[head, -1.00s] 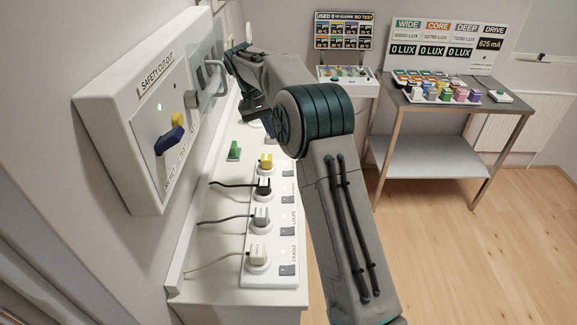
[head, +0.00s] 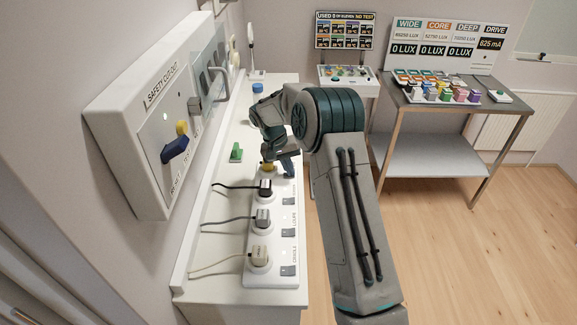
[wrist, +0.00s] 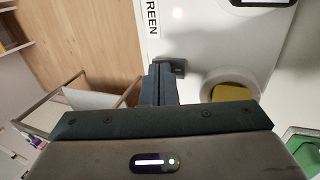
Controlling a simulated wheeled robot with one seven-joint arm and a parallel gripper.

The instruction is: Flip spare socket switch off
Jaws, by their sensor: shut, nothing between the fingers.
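A white socket strip (head: 271,279) lies along the counter, with plugs in a row and a grey switch beside each. The nearer switches are beside the white plug (head: 259,256), grey plug (head: 262,218) and black plug (head: 265,188). The farthest socket visible holds a yellow plug (head: 267,167), also in the wrist view (wrist: 234,92); no spare label is readable. My gripper (head: 288,172) is shut and empty, low over the strip's far part. In the wrist view its fingertips (wrist: 160,70) are at a dark grey switch (wrist: 178,66) beside the yellow plug; contact and switch position are unclear.
A wall box (head: 125,120) with a blue-and-yellow lever and grey handle juts out at left. A green object (head: 236,152) and a blue object (head: 257,88) stand on the counter. Cables run left from the plugs. A loaded table (head: 455,105) stands right; floor between is clear.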

